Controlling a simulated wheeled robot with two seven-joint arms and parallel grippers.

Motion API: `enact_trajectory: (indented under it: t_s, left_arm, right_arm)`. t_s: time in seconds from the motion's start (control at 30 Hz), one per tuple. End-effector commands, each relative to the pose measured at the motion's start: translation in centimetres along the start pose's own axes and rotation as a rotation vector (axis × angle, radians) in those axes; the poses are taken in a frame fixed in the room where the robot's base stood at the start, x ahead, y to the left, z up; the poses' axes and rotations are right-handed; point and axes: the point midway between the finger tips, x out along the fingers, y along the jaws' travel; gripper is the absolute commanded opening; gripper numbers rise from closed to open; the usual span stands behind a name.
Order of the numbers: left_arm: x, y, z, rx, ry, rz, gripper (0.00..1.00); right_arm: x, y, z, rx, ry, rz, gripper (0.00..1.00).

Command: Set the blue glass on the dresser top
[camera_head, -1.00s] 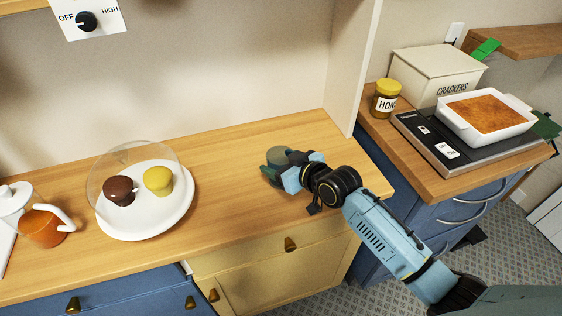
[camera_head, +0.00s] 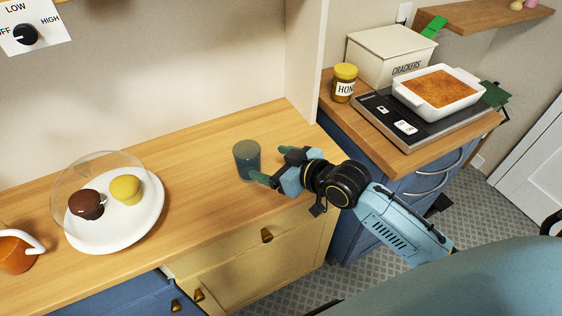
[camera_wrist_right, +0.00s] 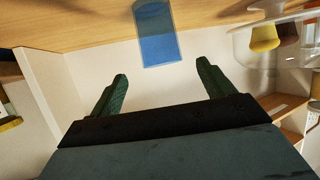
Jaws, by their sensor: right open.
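The blue glass (camera_head: 246,158) stands upright on the wooden dresser top (camera_head: 205,185), near its right end. My right gripper (camera_head: 271,165) is open and empty just to the right of the glass, with its fingers pointing toward it. In the right wrist view the blue glass (camera_wrist_right: 158,38) is beyond the tips of the two green fingers (camera_wrist_right: 162,72), and a gap shows between them. My left gripper is not in view.
A plate (camera_head: 150,216) with two cupcakes under a clear dome stands left on the dresser. An orange mug (camera_head: 14,254) is at the far left. To the right, a counter holds a honey jar (camera_head: 343,85), a crackers box (camera_head: 385,58) and a baking dish (camera_head: 437,92).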

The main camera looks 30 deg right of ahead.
Motion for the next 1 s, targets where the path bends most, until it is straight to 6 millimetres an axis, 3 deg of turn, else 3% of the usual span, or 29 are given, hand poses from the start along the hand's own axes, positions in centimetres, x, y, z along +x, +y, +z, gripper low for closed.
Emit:
enact_trajectory:
  t_s: [0.2, 0.63, 0.77, 1.0]
  left_arm:
    - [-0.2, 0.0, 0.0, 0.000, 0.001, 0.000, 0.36]
    - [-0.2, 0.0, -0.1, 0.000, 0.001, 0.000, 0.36]
    - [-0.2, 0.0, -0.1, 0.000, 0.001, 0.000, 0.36]
    - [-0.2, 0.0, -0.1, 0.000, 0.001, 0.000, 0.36]
  right_arm:
    - [-2.2, 0.0, 0.0, 0.000, -0.001, 0.000, 0.81]
    - [-2.6, -0.3, 0.5, 0.003, -0.017, 0.001, 0.81]
    - [-3.6, -1.6, 2.7, 0.014, -0.111, 0.011, 0.81]
    - [-7.5, -4.2, 8.9, 0.054, -0.391, 0.070, 0.81]
